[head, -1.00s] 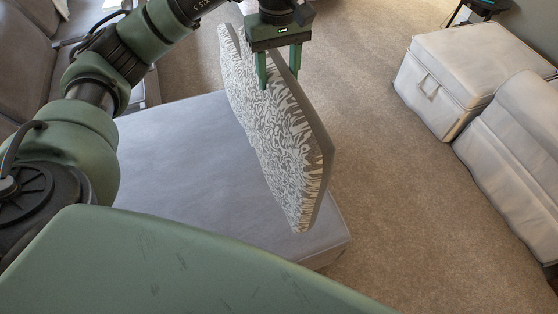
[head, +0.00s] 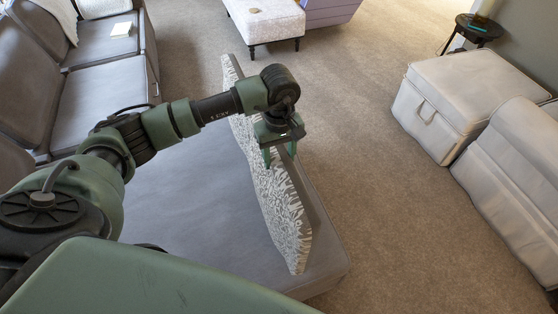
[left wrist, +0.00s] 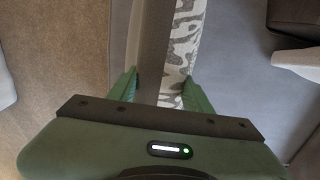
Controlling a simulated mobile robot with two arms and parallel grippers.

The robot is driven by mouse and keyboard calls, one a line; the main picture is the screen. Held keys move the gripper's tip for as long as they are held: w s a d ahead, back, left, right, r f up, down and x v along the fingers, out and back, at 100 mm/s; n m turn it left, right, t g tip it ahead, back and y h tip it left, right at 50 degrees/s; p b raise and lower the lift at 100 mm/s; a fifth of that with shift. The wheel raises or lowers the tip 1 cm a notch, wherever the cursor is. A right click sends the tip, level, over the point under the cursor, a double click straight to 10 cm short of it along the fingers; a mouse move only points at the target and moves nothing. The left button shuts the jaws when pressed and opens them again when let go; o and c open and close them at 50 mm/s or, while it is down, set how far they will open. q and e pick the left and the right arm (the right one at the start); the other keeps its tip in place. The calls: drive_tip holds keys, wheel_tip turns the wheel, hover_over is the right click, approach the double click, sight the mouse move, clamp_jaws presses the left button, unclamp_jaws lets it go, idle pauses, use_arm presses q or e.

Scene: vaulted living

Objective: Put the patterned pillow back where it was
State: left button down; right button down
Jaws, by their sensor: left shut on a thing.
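The patterned pillow (head: 276,196), white and grey with a plain grey back and edge, stands upright on its edge at the right side of the grey seat (head: 185,215). My left gripper (head: 281,156) is shut on its top edge from above, one finger on each side. In the left wrist view the pillow (left wrist: 186,45) runs between the two fingers of the gripper (left wrist: 160,88). I cannot tell whether its lower edge touches the seat. My right gripper is not in view.
A grey sofa (head: 85,95) runs along the left. A light storage ottoman (head: 450,95) and a pale seat (head: 520,150) stand at the right. A white footstool (head: 265,22) is at the back. Open carpet (head: 375,200) lies between.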

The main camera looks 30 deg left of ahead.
use_arm(q)
wheel_tip(320, 180, down, 2)
drive_tip(key=shift+f, duration=0.4)
drive_tip(key=c, duration=0.6)
unclamp_jaws()
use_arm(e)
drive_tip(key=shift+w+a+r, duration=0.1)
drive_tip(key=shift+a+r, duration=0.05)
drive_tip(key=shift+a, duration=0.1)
use_arm(q)
drive_tip(key=shift+r, duration=0.45)
wheel_tip(320, 180, up, 11)
drive_tip(key=b, duration=0.2)
drive_tip(key=shift+r+b, duration=0.2)
drive_tip(key=shift+b, duration=0.2)
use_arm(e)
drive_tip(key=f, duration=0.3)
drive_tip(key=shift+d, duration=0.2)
